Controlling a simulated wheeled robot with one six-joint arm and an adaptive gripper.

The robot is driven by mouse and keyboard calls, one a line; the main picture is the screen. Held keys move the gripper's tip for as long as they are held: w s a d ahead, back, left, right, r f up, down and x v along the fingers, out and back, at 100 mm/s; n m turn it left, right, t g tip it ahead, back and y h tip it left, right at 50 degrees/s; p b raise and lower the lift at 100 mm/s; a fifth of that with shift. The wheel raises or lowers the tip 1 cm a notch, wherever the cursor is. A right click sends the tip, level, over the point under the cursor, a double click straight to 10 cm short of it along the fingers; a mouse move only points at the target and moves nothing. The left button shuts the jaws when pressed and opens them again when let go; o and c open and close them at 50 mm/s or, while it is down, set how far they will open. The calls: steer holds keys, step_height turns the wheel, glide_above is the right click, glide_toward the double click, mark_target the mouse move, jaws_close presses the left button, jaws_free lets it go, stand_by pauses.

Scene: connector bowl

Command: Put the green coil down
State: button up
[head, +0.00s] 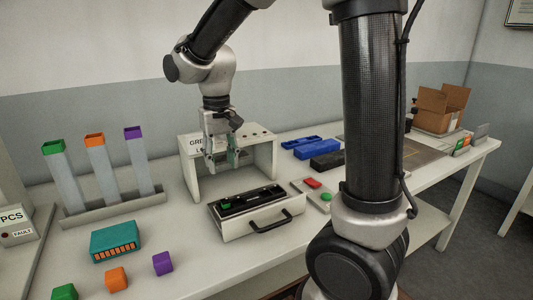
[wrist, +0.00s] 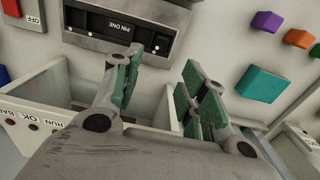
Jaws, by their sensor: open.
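My gripper (head: 222,155) is open, pointing down in front of the white stand (head: 264,155) and above the far side of the drawer-like tray (head: 285,216). Its two fingers, with green pads, stand apart in the wrist view (wrist: 155,95), and I see nothing held between them. A small green piece (head: 226,204) lies at the left end of the tray's black insert, below my gripper and apart from it. It is too small to tell whether it is the green coil. I see no other clear coil shape.
Green, orange and purple-topped tubes (head: 100,165) stand at left. A teal block (head: 116,241) and green, orange and purple cubes (head: 162,263) lie in front. A red and green button panel (head: 318,191) is right of the tray. Blue and black bins (head: 311,145) stand behind it.

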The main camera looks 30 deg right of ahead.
steer(key=s+d+r+t, duration=0.2)
steer(key=s+d+r, duration=0.1)
steer(key=s+d, duration=0.4)
steer(key=s+d+r+t, duration=0.2)
steer(key=s+d, duration=0.5)
steer(key=s, duration=0.5)
steer(key=shift+d+r, duration=0.4)
steer(key=shift+r, duration=0.5)
